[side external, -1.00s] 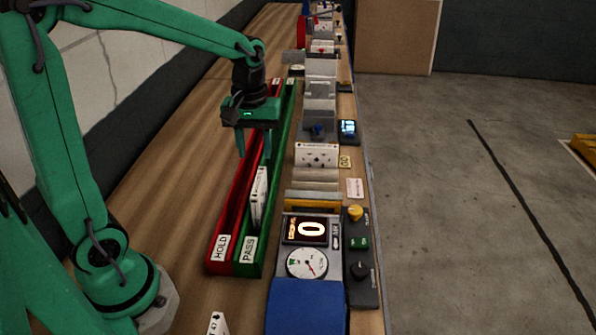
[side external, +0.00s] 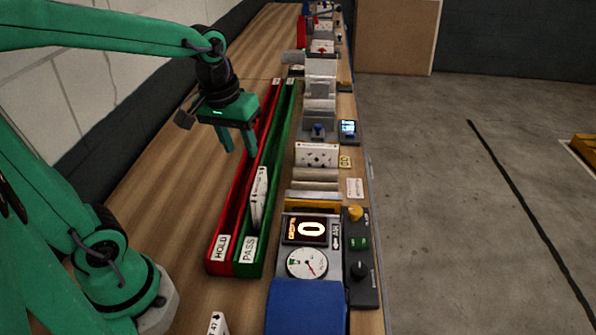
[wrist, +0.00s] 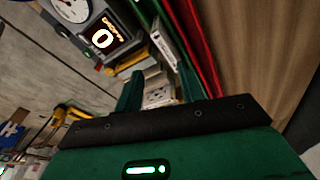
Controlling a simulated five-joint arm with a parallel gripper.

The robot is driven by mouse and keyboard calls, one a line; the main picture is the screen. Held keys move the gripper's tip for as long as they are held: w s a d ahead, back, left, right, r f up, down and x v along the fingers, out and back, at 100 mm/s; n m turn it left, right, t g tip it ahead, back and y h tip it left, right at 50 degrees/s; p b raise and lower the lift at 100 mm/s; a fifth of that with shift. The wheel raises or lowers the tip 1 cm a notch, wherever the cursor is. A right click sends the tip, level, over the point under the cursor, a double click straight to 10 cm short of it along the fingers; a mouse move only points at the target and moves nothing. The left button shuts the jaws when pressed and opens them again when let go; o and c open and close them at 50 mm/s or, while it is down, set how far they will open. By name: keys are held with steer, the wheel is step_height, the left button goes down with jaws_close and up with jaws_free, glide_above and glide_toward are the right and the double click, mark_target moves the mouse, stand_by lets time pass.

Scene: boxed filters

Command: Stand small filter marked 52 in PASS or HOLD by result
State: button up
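My gripper (side external: 238,146) is open and empty, with its two fingers apart above the red HOLD channel and the wood to its left. In the wrist view the open fingers (wrist: 158,88) show with a gap between them. White boxed filters (side external: 259,197) stand upright in the green PASS channel (side external: 248,262), toward its near end; they also show in the wrist view (wrist: 165,46). The red HOLD channel (side external: 218,262) runs beside it, and I see no filter in its visible part. I cannot read a 52 on any filter.
A tester with a lit display reading 0 (side external: 305,230) and a dial (side external: 307,263) stands right of the channels. A white card marked 47 (side external: 216,324) is at the near edge. A spotted white box (side external: 316,155) stands in the fixture row. The wood at left is clear.

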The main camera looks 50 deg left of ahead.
steer(key=s+d+r+m+t, duration=0.1)
steer(key=s+d+m+t, duration=0.1)
steer(key=s+m, duration=0.3)
steer(key=shift+s+d+r+t, duration=0.15)
steer(key=shift+s+r+t, duration=0.35)
steer(key=shift+s, duration=0.5)
steer(key=shift+f, duration=0.1)
stand_by(0.4)
